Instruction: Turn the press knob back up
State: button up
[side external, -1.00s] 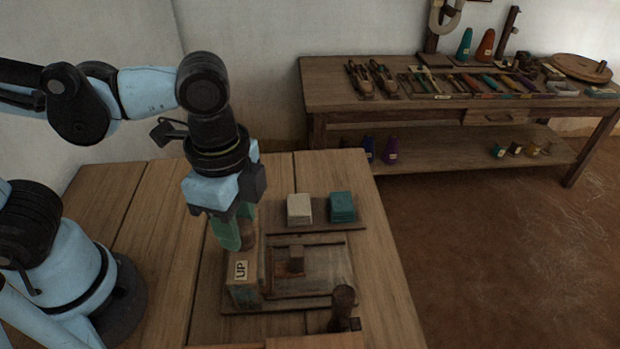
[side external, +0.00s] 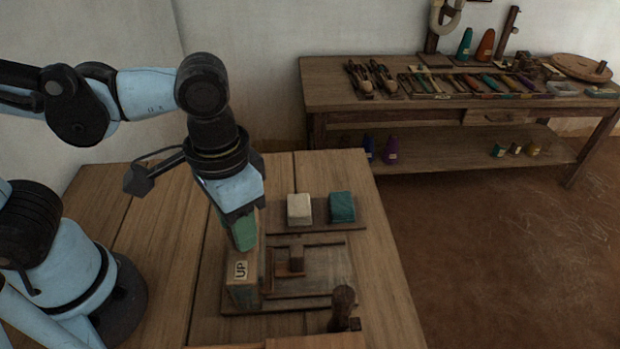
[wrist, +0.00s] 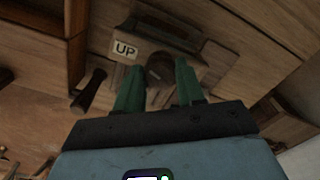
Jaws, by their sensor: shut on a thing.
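The press knob (wrist: 160,68) is a dark round knob. In the wrist view it sits between the two green fingers of my gripper (wrist: 158,84), which is shut on it. In the side view my gripper (side external: 243,236) points down behind the wooden block with the "UP" label (side external: 240,270), and its fingers and body hide the knob. The label also shows in the wrist view (wrist: 125,50), just beside the knob. A small wooden piece (side external: 297,256) stands in the framed press bed (side external: 325,275) to the right of the block.
An upright dark wooden handle (side external: 342,303) stands at the front right of the press. A cream stack (side external: 299,208) and a teal stack (side external: 342,206) lie on a board behind it. The table's left part is bare. A bench (side external: 420,105) with tools stands farther back.

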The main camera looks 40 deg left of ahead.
jog(key=shift+n, duration=1.9)
jog(key=o, duration=1)
jog(key=shift+o, duration=0.2)
notch_tip(320, 180, up, 12)
